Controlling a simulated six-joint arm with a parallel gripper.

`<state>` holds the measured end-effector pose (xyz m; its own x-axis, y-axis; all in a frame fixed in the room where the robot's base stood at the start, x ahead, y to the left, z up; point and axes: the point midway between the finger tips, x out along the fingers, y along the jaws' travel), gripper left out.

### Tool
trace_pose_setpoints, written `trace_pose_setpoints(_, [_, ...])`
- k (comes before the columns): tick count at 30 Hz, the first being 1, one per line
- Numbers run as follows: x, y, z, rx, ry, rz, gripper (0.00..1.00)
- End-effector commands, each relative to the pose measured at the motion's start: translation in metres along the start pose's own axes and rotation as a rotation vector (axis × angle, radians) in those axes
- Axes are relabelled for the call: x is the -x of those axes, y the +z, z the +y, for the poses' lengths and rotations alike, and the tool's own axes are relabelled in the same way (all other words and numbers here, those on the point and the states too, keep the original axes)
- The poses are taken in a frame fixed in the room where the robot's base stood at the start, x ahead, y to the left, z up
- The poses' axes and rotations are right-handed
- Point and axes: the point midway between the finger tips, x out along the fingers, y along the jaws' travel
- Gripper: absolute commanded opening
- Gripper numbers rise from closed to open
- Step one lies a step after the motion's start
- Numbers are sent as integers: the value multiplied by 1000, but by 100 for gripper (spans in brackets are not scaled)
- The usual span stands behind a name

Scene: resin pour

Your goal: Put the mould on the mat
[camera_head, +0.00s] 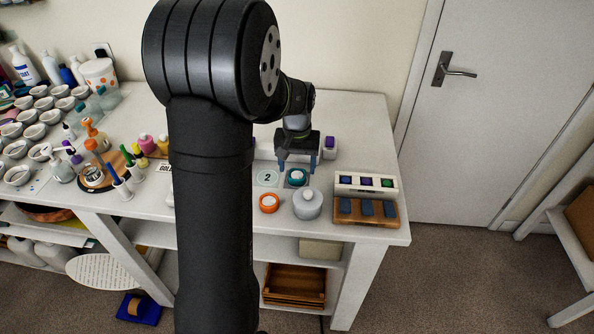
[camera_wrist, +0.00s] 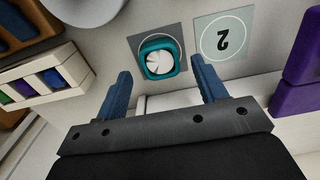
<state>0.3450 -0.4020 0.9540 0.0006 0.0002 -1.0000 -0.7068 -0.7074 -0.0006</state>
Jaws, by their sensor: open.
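A teal mould (camera_head: 297,176) with a white filling sits on a dark grey square mat (camera_head: 286,184) on the white table. In the wrist view the mould (camera_wrist: 159,44) lies inside the outline of the dark mat (camera_wrist: 137,46). A pale mat marked 2 (camera_head: 267,178) lies beside it and is bare; it also shows in the wrist view (camera_wrist: 236,52). My gripper (camera_head: 298,166) is open and empty, pointing down just above and behind the mould. In the wrist view its blue fingers (camera_wrist: 161,68) are spread, with the mould past the tips and apart from them.
A white round bottle (camera_head: 307,206) and an orange ring-shaped item (camera_head: 268,203) stand in front. A white holder with coloured squares (camera_head: 365,184) and a wooden block with blue pads (camera_head: 366,212) are at right. A purple-topped item (camera_head: 330,146) stands behind.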

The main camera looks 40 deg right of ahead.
Motion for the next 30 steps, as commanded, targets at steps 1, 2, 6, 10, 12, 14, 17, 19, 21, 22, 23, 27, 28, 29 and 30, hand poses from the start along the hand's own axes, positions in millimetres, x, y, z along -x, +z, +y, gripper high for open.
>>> trace_pose_setpoints(1, [13, -1, 0, 0, 1, 6, 65])
trace_pose_setpoints(2, [20, -1, 0, 0, 1, 5, 65])
trace_pose_setpoints(6, [50, -1, 0, 0, 1, 5, 65])
trace_pose_setpoints(10, [73, -1, 0, 0, 0, 3, 65])
trace_pose_setpoints(12, [82, 0, 0, 0, 0, 2, 65])
trace_pose_setpoints(14, [87, 0, 0, 0, 0, 1, 65])
trace_pose_setpoints(17, [92, 0, 0, 0, 0, 1, 65])
trace_pose_setpoints(19, [93, 0, 0, 0, 0, 0, 65])
trace_pose_setpoints(21, [93, 0, 0, 0, 0, 0, 65])
trace_pose_setpoints(22, [93, 0, 0, 0, 0, 0, 65])
trace_pose_setpoints(23, [93, 0, 0, 0, 0, 0, 65])
trace_pose_setpoints(27, [92, 0, 0, 0, 0, 0, 65])
trace_pose_setpoints(28, [92, 0, 0, 0, 0, -1, 65])
trace_pose_setpoints(29, [91, 0, 0, 0, 0, -1, 65])
trace_pose_setpoints(30, [88, 0, 0, 0, 0, -1, 65])
